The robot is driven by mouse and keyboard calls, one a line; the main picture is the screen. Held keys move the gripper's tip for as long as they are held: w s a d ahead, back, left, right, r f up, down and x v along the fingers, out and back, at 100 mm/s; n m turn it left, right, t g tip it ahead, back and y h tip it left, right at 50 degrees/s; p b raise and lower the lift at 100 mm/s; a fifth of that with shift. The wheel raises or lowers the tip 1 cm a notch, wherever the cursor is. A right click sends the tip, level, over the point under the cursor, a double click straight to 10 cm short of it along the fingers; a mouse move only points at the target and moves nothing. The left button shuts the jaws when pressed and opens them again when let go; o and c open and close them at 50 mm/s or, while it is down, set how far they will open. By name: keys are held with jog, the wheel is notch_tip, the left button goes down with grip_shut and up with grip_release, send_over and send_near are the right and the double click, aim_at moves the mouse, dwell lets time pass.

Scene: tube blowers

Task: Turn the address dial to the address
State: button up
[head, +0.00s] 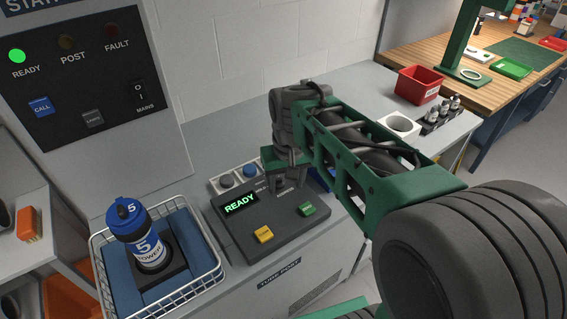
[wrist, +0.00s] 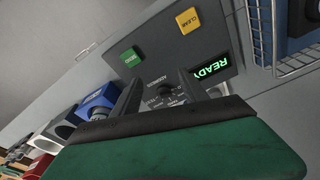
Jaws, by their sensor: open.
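The address dial (wrist: 165,90) is a small dark knob with white markings around it on the dark control panel (head: 262,243). In the wrist view it lies between the two fingers of my gripper (wrist: 161,85). In the head view my gripper (head: 284,188) hangs over the panel's far part and hides the dial. The fingers are open and apart; I cannot tell whether they touch the knob. The panel's display (head: 240,203) reads READY in green. The pointer's setting is too small to read.
A green SEND button (head: 307,209) and a yellow CLEAR button (head: 264,234) sit on the panel. A wire basket (head: 101,262) with a blue-capped carrier (head: 148,240) marked 5 stands left. A red bin (head: 419,85) and white cup holder (head: 399,128) stand right.

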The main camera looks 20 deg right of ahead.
jog(key=g+p, duration=0.2)
jog(key=p, duration=0.1)
send_over(278, 182)
jog(key=w, duration=0.1)
jog(key=shift+f, duration=0.45)
notch_tip(278, 182, down, 8)
jog(key=shift+r+p, duration=0.1)
jog(key=shift+p, duration=0.45)
jog(key=shift+c, duration=0.5)
grip_shut()
